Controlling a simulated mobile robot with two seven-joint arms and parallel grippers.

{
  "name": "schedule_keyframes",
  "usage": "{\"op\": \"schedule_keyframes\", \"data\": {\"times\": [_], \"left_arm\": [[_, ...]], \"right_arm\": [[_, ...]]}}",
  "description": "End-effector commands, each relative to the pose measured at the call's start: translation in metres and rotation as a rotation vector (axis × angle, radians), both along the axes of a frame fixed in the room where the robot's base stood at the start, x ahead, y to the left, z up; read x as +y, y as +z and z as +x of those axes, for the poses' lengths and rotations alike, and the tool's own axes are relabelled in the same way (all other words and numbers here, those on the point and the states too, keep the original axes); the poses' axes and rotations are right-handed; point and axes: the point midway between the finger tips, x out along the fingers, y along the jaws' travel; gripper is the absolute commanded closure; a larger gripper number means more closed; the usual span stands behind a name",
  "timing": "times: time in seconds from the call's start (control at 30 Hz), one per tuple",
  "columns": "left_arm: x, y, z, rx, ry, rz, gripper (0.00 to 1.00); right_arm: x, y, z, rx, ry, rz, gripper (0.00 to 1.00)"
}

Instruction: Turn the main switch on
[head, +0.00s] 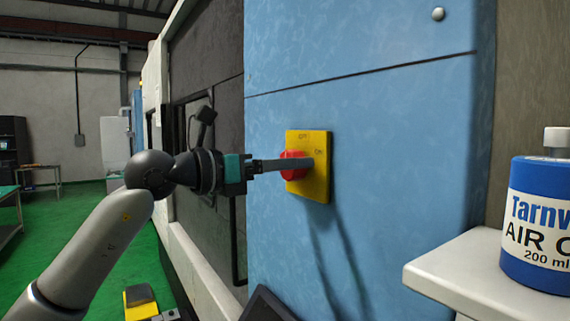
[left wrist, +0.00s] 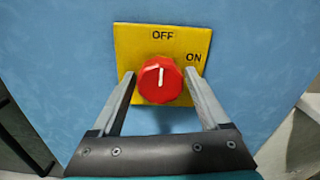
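The main switch is a red knob (head: 290,165) on a yellow plate (head: 321,180), fixed to a blue cabinet panel. In the left wrist view the red knob (left wrist: 160,80) has a white mark that points up toward the word OFF on the yellow plate (left wrist: 132,42); ON is printed at the upper right. My left gripper (head: 303,163) reaches in from the left, with its fingers at the knob. In the left wrist view the left gripper (left wrist: 159,73) is open, one finger on each side of the knob, with narrow gaps. My right gripper is not seen.
The blue panel (head: 400,150) is flat around the switch, with a dark seam above. A white shelf (head: 460,275) juts out at the lower right, bearing a blue and white bottle (head: 535,225). Green floor (head: 80,215) lies open at the left.

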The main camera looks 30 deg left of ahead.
Motion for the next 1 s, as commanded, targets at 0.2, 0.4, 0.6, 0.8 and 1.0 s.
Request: {"op": "schedule_keyframes", "data": {"times": [0.2,0.4,0.6,0.8,1.0], "left_arm": [[0.0002,0.0001,-0.0001,0.000,0.000,0.000,0.47],[0.0002,0.0001,-0.0003,0.000,0.000,0.000,0.70],[0.0002,0.0002,-0.0002,0.000,0.000,0.000,0.89],[0.0003,0.0000,-0.0003,-0.009,0.000,0.015,0.89],[0.0004,0.0000,-0.0006,-0.049,0.001,0.082,0.89]], "right_arm": [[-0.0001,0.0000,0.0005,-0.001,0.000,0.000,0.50],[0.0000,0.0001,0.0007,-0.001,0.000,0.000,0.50],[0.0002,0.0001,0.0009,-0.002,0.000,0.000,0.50],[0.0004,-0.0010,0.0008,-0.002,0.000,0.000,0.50],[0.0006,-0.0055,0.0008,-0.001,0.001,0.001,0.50]]}}
